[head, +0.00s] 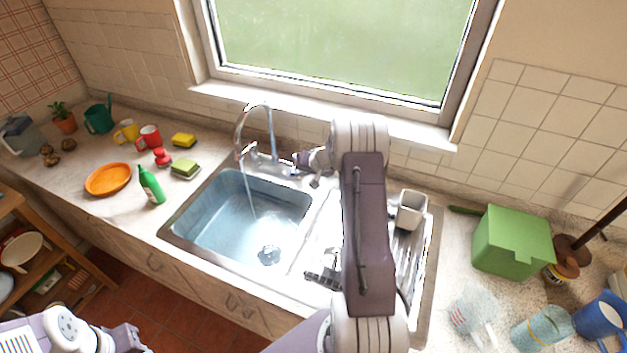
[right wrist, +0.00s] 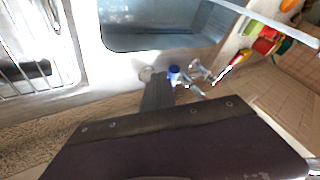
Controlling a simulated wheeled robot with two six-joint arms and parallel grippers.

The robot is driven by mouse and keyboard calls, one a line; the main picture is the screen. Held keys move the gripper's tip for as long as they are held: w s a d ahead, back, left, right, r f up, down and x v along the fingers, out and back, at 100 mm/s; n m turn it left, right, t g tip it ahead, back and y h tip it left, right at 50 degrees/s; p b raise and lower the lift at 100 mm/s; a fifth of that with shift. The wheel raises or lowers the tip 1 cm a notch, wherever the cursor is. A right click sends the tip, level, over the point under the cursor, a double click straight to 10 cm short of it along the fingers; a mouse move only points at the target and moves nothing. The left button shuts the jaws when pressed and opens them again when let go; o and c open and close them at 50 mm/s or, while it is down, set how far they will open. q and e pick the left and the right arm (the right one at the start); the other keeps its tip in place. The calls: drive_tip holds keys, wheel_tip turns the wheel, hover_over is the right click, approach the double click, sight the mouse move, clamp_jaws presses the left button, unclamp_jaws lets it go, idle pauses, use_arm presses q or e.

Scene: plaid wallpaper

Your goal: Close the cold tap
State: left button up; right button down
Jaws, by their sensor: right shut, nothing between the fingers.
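The chrome faucet (head: 270,132) stands behind the sink, and a thin stream of water (head: 247,188) runs from its curved spout into the basin. The cold tap, with a blue cap (right wrist: 174,73), is on the right side of the faucet and is partly hidden by my right gripper in the head view. My right gripper (right wrist: 158,80) is shut and empty, with its tip close beside the blue cap. I cannot tell if they touch. It also shows in the head view (head: 314,168). My left gripper (head: 122,338) is at the bottom left, away from the sink; its fingers are unclear.
The sink basin (head: 215,205) lies left of my right arm. A drying rack (head: 410,245) with a white cup (head: 411,209) is at right. A green box (head: 512,241) stands further right. A green bottle (head: 151,185), sponges and mugs are on the left counter. The window sill is behind.

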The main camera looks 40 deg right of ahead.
sight(292, 173)
use_arm(q)
drive_tip(key=shift+f+b, duration=1.4)
drive_tip(key=shift+f, duration=0.7)
use_arm(e)
drive_tip(key=shift+w+a+m+h, duration=0.35)
drive_tip(key=shift+w+a+m, duration=0.15)
drive_tip(key=shift+a, duration=0.2)
drive_tip(key=shift+w+a+m+h, duration=0.35)
drive_tip(key=shift+a+m, duration=0.15)
drive_tip(key=shift+a, duration=0.15)
